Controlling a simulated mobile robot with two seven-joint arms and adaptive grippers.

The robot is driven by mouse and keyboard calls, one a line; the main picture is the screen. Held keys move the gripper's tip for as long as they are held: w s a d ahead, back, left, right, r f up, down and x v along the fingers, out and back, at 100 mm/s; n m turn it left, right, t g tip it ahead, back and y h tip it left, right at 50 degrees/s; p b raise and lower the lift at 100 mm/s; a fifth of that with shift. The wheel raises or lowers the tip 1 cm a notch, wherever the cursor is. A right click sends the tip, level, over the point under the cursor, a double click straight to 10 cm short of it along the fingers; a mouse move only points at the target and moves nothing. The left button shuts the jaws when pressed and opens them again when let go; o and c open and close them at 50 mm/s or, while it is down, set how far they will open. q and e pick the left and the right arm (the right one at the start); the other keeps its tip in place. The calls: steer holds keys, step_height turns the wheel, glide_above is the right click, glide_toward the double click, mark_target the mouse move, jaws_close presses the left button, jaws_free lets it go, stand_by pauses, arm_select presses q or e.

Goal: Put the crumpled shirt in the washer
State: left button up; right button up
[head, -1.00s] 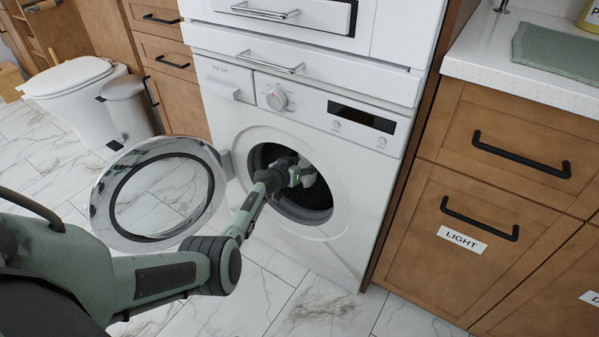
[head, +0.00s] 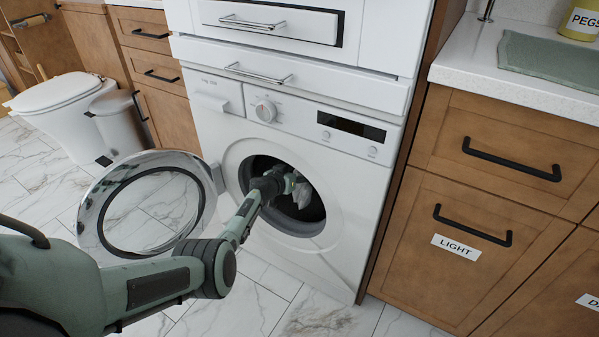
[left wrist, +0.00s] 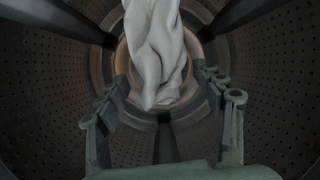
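The crumpled shirt (left wrist: 157,50) is pale grey-white cloth, seen inside the washer drum in the left wrist view. In the head view a small part of the shirt (head: 302,194) shows just beyond my gripper in the round opening. My left gripper (head: 286,183) reaches through the opening of the white washer (head: 335,215). In the left wrist view its fingers (left wrist: 160,88) stand wide apart, one on each side of the shirt, with no clear grip on it. The washer door (head: 95,215) is swung open to the left. My right gripper is not in view.
The drum wall (left wrist: 270,75) is dark and perforated, close around my gripper. My left forearm passes beside the open door. Wooden cabinets (head: 480,205) stand right of the washer; a bin (head: 122,122) and toilet (head: 65,105) stand at left. The marble floor in front is clear.

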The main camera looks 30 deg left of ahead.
arm_select(q)
steer(key=shift+o, duration=0.6)
steer(key=shift+s, duration=0.1)
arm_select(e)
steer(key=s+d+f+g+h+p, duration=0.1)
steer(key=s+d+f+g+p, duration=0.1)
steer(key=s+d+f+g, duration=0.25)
arm_select(q)
steer(key=s+f+p+v, duration=0.1)
steer(key=f+p+v, duration=0.2)
steer(key=v, duration=1)
steer(key=s+f+p+v, duration=0.1)
steer(key=f+p+v, duration=0.1)
steer(key=v, duration=1.1)
steer(key=shift+s+a+f+p, duration=0.25)
steer(key=shift+s+p, duration=0.2)
steer(key=shift+p, duration=0.15)
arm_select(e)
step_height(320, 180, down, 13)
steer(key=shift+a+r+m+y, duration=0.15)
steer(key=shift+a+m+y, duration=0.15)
arm_select(q)
steer(key=shift+r, duration=0.1)
